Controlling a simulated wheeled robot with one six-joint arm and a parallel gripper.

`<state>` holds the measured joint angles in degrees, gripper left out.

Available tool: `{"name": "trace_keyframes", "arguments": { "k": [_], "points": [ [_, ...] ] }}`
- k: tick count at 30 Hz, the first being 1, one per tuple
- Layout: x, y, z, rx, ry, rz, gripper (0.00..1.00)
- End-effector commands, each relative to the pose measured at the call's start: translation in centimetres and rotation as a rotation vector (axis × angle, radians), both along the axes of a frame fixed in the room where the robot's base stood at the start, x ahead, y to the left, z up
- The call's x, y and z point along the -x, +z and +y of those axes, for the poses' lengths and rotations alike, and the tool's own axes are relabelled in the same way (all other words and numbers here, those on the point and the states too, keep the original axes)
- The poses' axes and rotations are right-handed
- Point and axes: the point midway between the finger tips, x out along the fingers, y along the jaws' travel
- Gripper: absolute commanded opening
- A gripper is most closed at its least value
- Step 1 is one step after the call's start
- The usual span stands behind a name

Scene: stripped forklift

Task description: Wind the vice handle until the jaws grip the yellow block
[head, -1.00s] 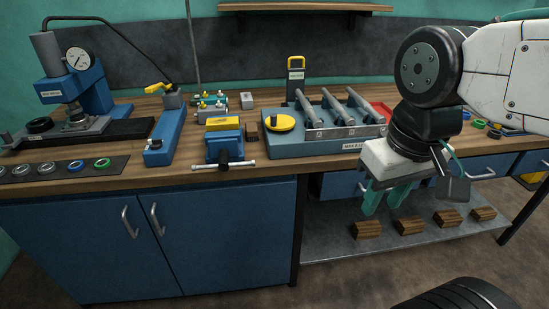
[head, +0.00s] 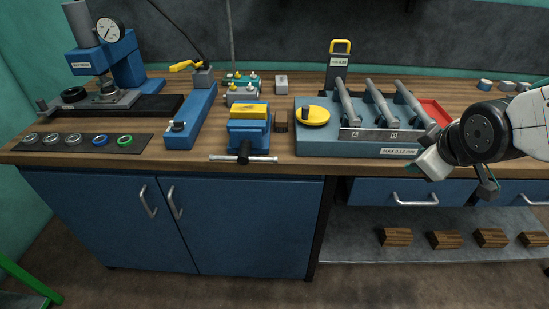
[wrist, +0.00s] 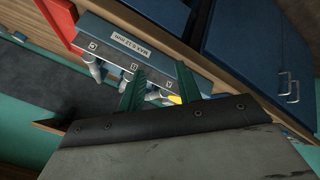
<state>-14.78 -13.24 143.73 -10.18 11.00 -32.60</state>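The blue vice (head: 248,133) stands near the bench's front edge in the head view. The yellow block (head: 248,112) sits at its top, between or on the jaws; I cannot tell whether they touch it. The vice handle (head: 262,159) is a grey bar lying roughly level across the vice's front, on a dark hub. My gripper (head: 432,164) is well right of the vice, in front of the grey-blue fixture's right end, with its fingers hidden there. In the wrist view my gripper's two green fingers (wrist: 160,88) are spread apart with nothing held. The vice is not clearly seen in the wrist view.
The fixture (head: 360,147) with grey rods and a yellow disc (head: 312,116) stands right of the vice. A blue stand (head: 188,122) is to its left, a gauge press (head: 105,60) further left. Open space lies before the vice, above the floor.

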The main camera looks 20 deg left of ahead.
Motion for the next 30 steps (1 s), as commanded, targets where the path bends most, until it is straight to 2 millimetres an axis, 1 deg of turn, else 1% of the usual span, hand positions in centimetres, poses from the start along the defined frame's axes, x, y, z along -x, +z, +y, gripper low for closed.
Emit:
{"name": "trace_keyframes", "arguments": {
  "k": [1, 2, 3, 5, 6, 8, 9, 12, 13, 15, 16, 18, 21, 25, 30],
  "points": [
    [-1.7, -1.5, 2.7, 0.027, 0.122, -0.058, 0.34],
    [-2.6, -2.1, 4.3, 0.041, 0.193, -0.106, 0.34],
    [-3.6, -2.9, 6.5, 0.056, 0.289, -0.17, 0.34],
    [-4.6, -4.0, 9.9, 0.074, 0.429, -0.269, 0.34],
    [-5.0, -4.8, 12.2, 0.085, 0.52, -0.336, 0.34],
    [-5.1, -6.0, 15.6, 0.094, 0.648, -0.439, 0.34],
    [-4.8, -6.8, 17.8, 0.097, 0.726, -0.508, 0.34],
    [-3.6, -8.4, 22.4, 0.089, 0.884, -0.671, 0.34],
    [-3.1, -8.8, 23.5, 0.085, 0.922, -0.715, 0.34],
    [-1.9, -9.5, 25.5, 0.073, 0.99, -0.806, 0.34],
    [-1.4, -9.8, 26.2, 0.069, 1.013, -0.838, 0.34],
    [-0.5, -10.2, 27.4, 0.057, 1.051, -0.901, 0.34],
    [0.3, -10.4, 28.4, 0.046, 1.081, -0.957, 0.34],
    [0.1, -10.5, 29.5, 0.042, 1.089, -0.98, 0.34],
    [-1.3, -10.9, 31.8, 0.042, 1.089, -0.98, 0.34]
  ]
}}
